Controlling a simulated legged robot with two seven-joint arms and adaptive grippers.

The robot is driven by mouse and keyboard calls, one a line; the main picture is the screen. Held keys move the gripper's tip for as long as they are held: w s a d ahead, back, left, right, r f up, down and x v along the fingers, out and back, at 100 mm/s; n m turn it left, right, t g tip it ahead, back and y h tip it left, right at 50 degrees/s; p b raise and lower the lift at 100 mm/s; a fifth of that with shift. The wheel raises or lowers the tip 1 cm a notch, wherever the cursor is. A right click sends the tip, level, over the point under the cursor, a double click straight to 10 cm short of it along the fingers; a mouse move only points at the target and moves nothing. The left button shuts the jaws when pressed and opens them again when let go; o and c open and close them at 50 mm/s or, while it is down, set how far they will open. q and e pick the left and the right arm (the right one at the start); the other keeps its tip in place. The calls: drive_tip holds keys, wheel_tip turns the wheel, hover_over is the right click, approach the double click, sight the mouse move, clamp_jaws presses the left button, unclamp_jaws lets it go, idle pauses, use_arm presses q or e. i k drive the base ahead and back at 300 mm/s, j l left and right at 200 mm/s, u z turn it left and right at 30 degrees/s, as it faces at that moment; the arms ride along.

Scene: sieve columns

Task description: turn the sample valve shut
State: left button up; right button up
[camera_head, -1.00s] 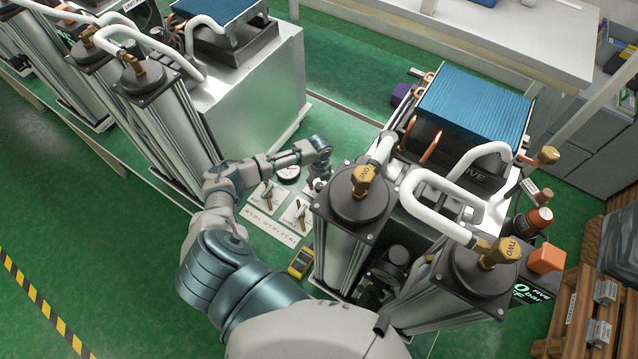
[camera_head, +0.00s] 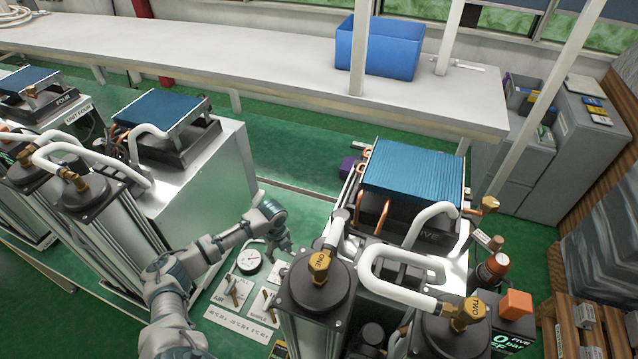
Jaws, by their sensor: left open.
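The sample valve (camera_head: 265,301) is a small lever on a white plate marked SAMPLE, on the pale panel between the two machines. Its lever lies slanted across the plate. A similar lever, the air valve (camera_head: 235,290), sits just left of it on a plate marked AIR. My left gripper (camera_head: 283,250) reaches in from the left and points down beyond the sample valve, right of the round gauge (camera_head: 250,261). It is open, apart from the valve, with nothing seen between its fingers. My right gripper is not in view.
The unit-five machine stands close on the right, with its near column (camera_head: 312,295) beside the sample valve. Another machine (camera_head: 205,175) stands on the left. A blue bin (camera_head: 380,48) sits on the long bench behind.

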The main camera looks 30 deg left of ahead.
sight(268, 302)
drive_tip(key=k, duration=1.5)
